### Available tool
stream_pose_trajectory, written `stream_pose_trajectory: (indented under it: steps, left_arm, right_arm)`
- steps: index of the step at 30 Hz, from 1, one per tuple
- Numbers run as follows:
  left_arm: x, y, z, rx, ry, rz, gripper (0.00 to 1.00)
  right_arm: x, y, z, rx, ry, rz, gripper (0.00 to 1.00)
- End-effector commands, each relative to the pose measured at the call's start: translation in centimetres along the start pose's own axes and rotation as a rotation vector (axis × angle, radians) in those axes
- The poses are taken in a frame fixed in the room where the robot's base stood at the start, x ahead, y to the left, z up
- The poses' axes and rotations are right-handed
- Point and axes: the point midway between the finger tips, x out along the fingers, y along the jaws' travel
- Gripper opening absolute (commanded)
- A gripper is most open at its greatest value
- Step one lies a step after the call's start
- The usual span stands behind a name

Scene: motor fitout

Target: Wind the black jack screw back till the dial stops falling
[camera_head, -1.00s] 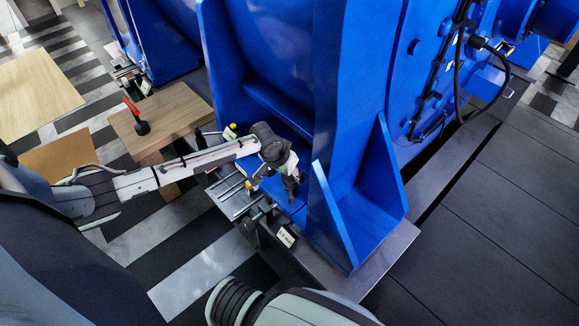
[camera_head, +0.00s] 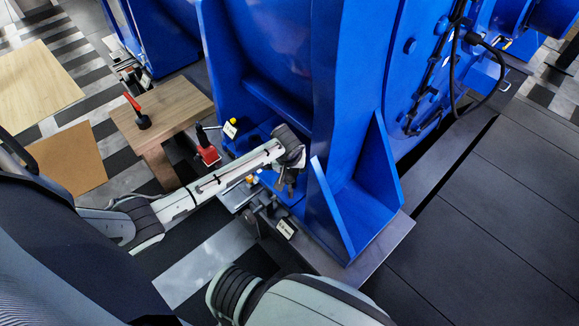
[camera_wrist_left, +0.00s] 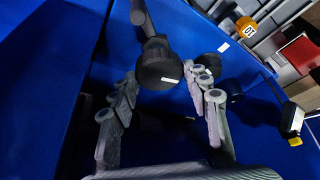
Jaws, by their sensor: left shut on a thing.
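My left gripper (camera_head: 285,186) is low beside the blue motor foot (camera_head: 362,215) in the head view. In the left wrist view its two ribbed fingers (camera_wrist_left: 163,85) are on either side of the black jack screw (camera_wrist_left: 158,66). The screw has a round dark head with a small white mark and a dark rod leading up from it. The fingers are shut on it, though the exact contact is dark. I cannot make out a readable dial. My right arm enters at the bottom of the head view, but its gripper is out of frame.
A red block (camera_head: 208,154) with a lever stands left of the motor, near a yellow-topped part (camera_head: 233,122). A wooden table (camera_head: 166,118) carries a red-handled tool (camera_head: 137,112). A white label (camera_head: 286,228) is near the base edge. The dark floor at right is clear.

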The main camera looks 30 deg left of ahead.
Motion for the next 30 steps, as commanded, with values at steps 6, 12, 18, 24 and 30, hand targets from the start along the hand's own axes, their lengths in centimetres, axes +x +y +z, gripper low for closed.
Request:
stream_pose_trajectory:
  steps: [6, 12, 18, 24, 30]
  left_arm:
    - [-0.2, 0.1, -0.3, -0.003, 0.006, 0.001, 0.18]
    - [-0.2, 0.1, -0.3, -0.002, 0.006, 0.001, 0.53]
    - [-0.1, 0.0, -0.2, -0.001, 0.003, 0.0, 0.68]
    - [-0.1, 0.0, -0.1, -0.001, 0.002, 0.0, 0.68]
    - [-1.8, 0.1, -0.9, -0.001, 0.005, 0.002, 0.68]
  right_arm:
    - [0.0, 0.0, 0.0, 0.0, 0.0, 0.0, 0.4]
    - [0.0, 0.0, 0.0, 0.0, 0.0, 0.0, 0.4]
    - [0.0, 0.0, 0.0, 0.0, 0.0, 0.0, 0.4]
    - [0.0, 0.1, 0.1, 0.0, -0.002, 0.0, 0.4]
    - [0.0, 0.1, 0.1, 0.0, -0.002, 0.0, 0.4]
